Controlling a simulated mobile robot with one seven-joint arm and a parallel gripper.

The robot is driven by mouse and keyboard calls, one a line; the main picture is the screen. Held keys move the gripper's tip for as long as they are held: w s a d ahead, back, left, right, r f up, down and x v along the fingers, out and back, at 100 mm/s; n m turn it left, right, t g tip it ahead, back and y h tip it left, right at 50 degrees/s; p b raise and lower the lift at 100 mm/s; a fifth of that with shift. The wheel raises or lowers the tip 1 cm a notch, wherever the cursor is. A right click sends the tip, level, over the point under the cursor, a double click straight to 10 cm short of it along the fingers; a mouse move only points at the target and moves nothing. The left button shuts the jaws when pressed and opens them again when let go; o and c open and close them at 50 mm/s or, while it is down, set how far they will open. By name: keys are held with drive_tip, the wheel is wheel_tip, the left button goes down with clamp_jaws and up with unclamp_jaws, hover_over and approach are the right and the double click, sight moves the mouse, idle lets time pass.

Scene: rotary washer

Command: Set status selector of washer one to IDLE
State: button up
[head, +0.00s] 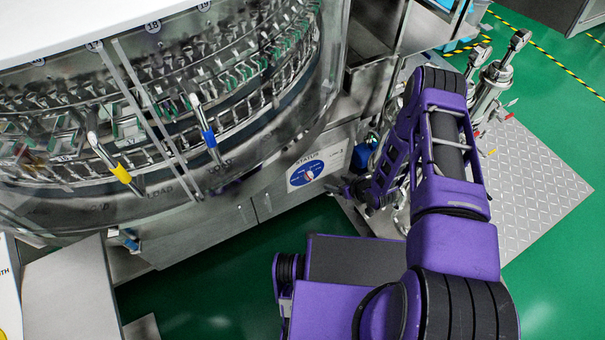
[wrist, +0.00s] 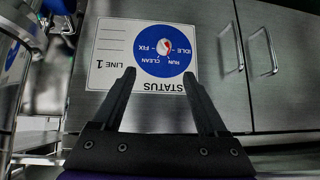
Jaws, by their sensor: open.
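The status selector is a small red and white knob (wrist: 163,47) on a blue disc (wrist: 150,62) on a white plate (wrist: 103,72) marked STATUS and LINE 1. The plate appears upside down in the wrist view. RUN, CLEAN, IDLE and FIX are printed around the knob; I cannot tell which word it points to. In the head view the plate (head: 337,158) is on the washer's lower front, with the knob (head: 309,174) in the disc. My gripper (wrist: 158,74) is open and empty, its fingers towards the disc. In the head view my gripper (head: 345,188) is just right of the plate.
The round glass-fronted washer (head: 165,120) fills the left, with yellow and blue door handles. Metal cabinet doors with handles (wrist: 240,48) lie beside the plate in the wrist view. Metal fittings (head: 492,90) stand behind my arm. Green floor (head: 190,295) is open below the washer.

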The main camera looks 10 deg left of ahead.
drive_tip(key=a, duration=0.1)
drive_tip(key=b, duration=0.5)
approach(311, 177)
drive_tip(key=x, duration=0.9)
drive_tip(key=shift+a, duration=0.1)
clamp_jaws()
